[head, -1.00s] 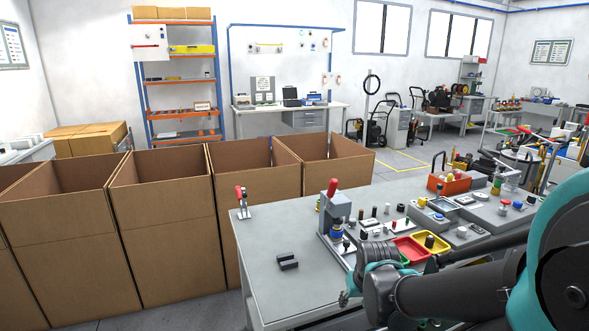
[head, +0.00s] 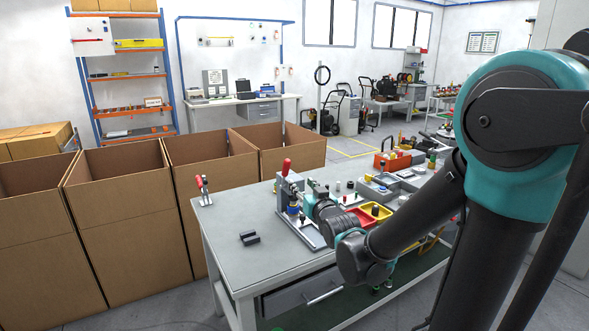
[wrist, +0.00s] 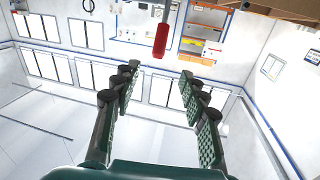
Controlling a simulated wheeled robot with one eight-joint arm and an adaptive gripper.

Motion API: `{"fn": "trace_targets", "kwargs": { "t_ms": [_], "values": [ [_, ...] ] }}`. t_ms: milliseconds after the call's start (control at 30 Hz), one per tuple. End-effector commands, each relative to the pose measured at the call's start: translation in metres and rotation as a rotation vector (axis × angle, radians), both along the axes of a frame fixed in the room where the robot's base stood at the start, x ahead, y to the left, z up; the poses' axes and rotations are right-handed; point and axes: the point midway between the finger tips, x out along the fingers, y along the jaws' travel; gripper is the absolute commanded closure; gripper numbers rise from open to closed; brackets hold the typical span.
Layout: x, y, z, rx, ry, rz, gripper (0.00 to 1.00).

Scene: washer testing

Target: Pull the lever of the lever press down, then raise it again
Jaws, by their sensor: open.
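The lever press (head: 291,193) is a grey stand on the near table with a red lever handle (head: 286,166) sticking up, tilted slightly. In the wrist view the red handle (wrist: 161,40) hangs ahead of my gripper (wrist: 157,78), beyond the fingertips and roughly in line with the gap between them. My gripper is open, with nothing between its fingers. In the head view my wrist is just right of the press, partly covering its base; the fingers are hard to make out there.
A toggle clamp with a red handle (head: 199,184) stands at the table's left corner. A small dark block (head: 249,238) lies on bare tabletop. Red (head: 362,218) and yellow (head: 376,210) trays sit right of my wrist. Open cardboard boxes (head: 125,170) line the left side.

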Motion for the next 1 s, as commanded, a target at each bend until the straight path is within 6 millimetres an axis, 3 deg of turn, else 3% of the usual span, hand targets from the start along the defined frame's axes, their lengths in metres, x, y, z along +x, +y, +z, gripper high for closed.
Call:
{"fn": "trace_targets", "kwargs": {
  "t_ms": [700, 1000],
  "values": [
    [0.121, 0.052, -0.001, -0.001, 0.003, -0.002, 0.57],
    [0.148, 0.063, -0.001, -0.001, 0.003, -0.003, 0.57]
  ]
}}
